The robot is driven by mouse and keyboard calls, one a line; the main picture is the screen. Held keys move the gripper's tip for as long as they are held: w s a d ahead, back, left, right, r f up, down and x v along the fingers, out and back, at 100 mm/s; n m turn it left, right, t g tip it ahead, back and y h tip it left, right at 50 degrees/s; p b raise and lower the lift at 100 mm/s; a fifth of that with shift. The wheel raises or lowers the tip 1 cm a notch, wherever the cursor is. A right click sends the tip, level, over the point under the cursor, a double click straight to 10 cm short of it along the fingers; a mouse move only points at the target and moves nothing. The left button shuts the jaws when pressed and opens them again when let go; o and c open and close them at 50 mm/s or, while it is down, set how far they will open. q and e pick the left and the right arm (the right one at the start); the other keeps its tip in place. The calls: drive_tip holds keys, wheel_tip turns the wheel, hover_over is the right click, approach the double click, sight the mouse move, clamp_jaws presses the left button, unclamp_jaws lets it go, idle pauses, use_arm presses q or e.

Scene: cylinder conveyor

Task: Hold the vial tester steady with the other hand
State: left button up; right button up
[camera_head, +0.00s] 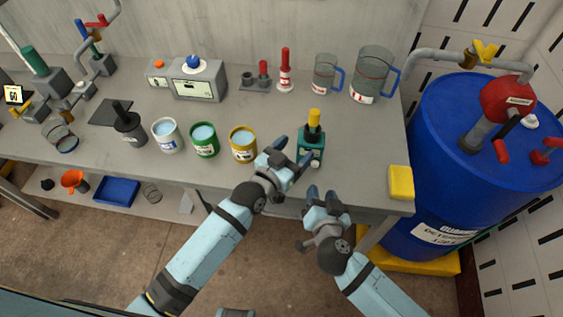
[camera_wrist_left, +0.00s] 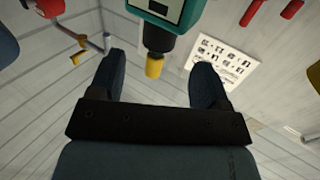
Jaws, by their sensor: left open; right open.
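The vial tester, which I take to be the teal device (camera_head: 311,151) with a black neck and yellow top, stands upright near the table's front edge. It also shows upside down at the top of the left wrist view (camera_wrist_left: 160,14), its yellow cap between and beyond the finger lines. My left gripper (camera_head: 293,160) is open, just left of and in front of the tester, with no clear grip on it. My right gripper (camera_head: 322,194) is open and empty, below the tester at the table's front edge.
A yellow can (camera_head: 243,151) stands close left of my left gripper, beside a green can (camera_head: 204,147) and a white one (camera_head: 167,141). A yellow sponge (camera_head: 401,184) lies at the front right corner. A blue drum (camera_head: 440,175) stands right. The table between the tester and the sponge is clear.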

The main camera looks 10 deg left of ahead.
sight(308, 137)
use_arm(q)
drive_tip(key=x, duration=0.7)
drive_tip(key=shift+c, duration=0.4)
